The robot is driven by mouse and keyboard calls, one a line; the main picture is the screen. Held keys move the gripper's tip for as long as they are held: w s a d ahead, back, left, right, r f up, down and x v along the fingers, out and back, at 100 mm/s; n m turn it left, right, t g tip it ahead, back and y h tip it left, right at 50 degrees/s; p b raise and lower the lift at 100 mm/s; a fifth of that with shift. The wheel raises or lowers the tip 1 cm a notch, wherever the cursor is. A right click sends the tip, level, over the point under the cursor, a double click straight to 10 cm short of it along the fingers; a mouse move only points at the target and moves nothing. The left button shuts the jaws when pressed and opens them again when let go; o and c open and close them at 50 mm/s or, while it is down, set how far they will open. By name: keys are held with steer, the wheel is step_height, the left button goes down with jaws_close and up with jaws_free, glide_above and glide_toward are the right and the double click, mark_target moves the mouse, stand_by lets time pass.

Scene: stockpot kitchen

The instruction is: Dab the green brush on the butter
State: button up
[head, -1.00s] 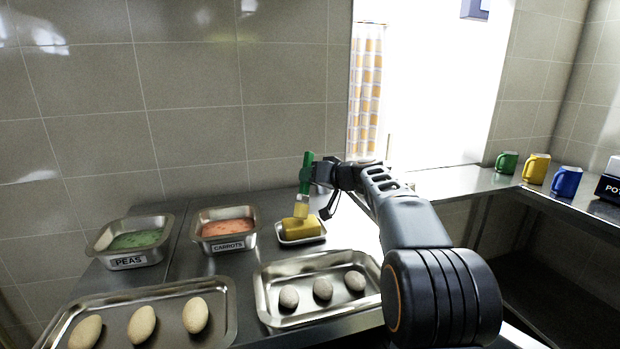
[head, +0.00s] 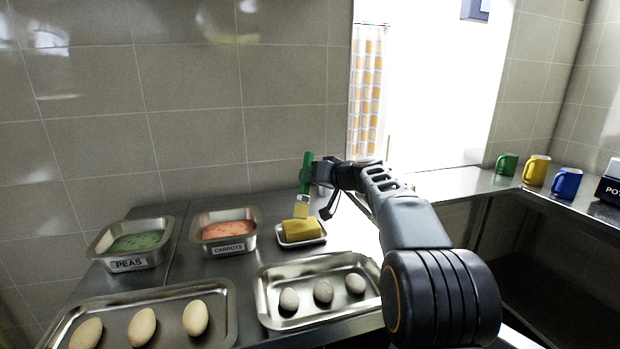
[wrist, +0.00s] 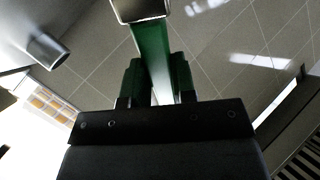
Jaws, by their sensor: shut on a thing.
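The green brush (head: 306,170) is upright in my gripper (head: 312,174), which is shut on its handle. Its pale yellow bristles (head: 301,210) point down just above or at the far left end of the butter; I cannot tell whether they touch. The yellow butter (head: 304,228) lies in a small metal dish (head: 312,241). In the wrist view, the green handle (wrist: 151,60) runs up between the fingers of my gripper (wrist: 152,85) to a metal band (wrist: 140,9). The butter does not show there.
A peas pan (head: 128,264) and a carrots pan (head: 228,249) stand left of the butter. A tray with grey stones (head: 265,300) and a tray with pale oval items (head: 232,330) lie nearer. Green, yellow and blue mugs (head: 567,183) stand on the right shelf.

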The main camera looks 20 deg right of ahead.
mark_target(311, 154)
steer(key=shift+s+r+p, duration=0.1)
steer(key=shift+r+p, duration=1.55)
steer(key=shift+r, duration=1.55)
